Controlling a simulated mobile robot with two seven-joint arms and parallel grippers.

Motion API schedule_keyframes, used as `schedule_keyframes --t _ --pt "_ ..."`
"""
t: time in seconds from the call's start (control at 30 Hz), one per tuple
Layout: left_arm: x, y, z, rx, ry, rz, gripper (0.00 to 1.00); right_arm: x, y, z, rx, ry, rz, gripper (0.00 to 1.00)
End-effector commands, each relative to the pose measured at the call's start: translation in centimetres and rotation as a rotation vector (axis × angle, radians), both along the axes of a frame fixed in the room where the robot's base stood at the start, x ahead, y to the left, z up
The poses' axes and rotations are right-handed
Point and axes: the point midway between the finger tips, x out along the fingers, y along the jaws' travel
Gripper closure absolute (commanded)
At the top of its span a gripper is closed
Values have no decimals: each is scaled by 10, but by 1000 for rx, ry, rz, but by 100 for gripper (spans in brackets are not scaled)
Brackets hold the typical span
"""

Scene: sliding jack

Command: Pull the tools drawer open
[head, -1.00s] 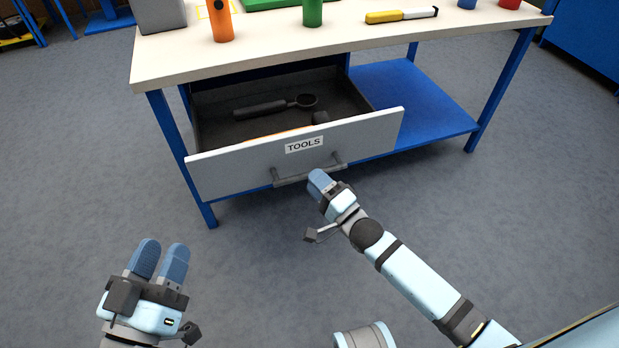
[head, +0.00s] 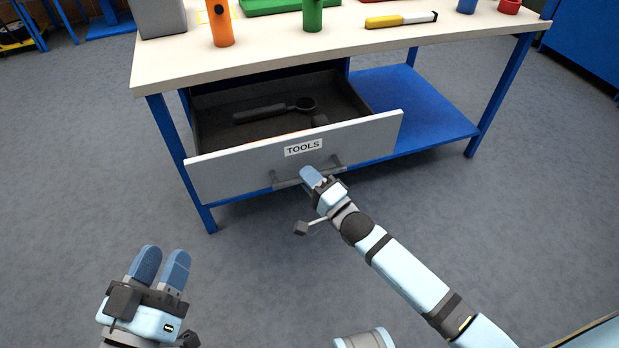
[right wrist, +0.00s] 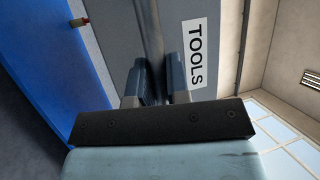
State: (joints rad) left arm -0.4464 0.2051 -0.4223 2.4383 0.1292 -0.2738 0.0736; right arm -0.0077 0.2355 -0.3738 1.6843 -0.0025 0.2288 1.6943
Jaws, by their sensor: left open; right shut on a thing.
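The tools drawer (head: 230,174) hangs under the workbench and stands open, with its dark inside showing. Its grey front carries a white TOOLS label (head: 304,147), which also shows in the right wrist view (right wrist: 194,54). A grey bar handle (head: 287,183) runs below the label. My right gripper (head: 312,177) is at the handle's middle, shut on it; its fingers cover part of the bar. In the right wrist view its two fingers (right wrist: 162,82) point at the drawer front. My left gripper (head: 162,268) is open and empty above the floor at lower left.
A dark round-ended tool (head: 275,109) lies in the drawer. A blue lower shelf (head: 425,110) is right of the drawer. The floor in front is clear.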

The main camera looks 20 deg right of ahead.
Motion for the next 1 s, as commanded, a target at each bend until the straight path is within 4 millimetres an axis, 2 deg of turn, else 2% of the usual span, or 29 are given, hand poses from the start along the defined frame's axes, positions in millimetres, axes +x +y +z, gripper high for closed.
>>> schedule_keyframes --t 0.1,0.3,0.63,0.67,0.73,0.77,1.0 --pt "0 1 13 -13 -31 8 57 22 0 4 -2 -1 0 100" --pt "-1 2 17 -25 -53 16 57 46 1 1 -1 -1 -1 100" --pt "-1 2 17 -26 -52 15 57 49 1 0 -1 1 -1 100" --pt "-1 2 16 -26 -52 15 57 49 1 0 -1 1 -1 77" --pt "-1 2 16 -25 -51 15 57 49 1 0 -1 1 -1 61" --pt "-1 2 16 -25 -51 15 57 49 1 0 -1 1 -1 58" --pt "-1 2 17 -26 -52 15 57 48 1 0 -1 1 -1 58"
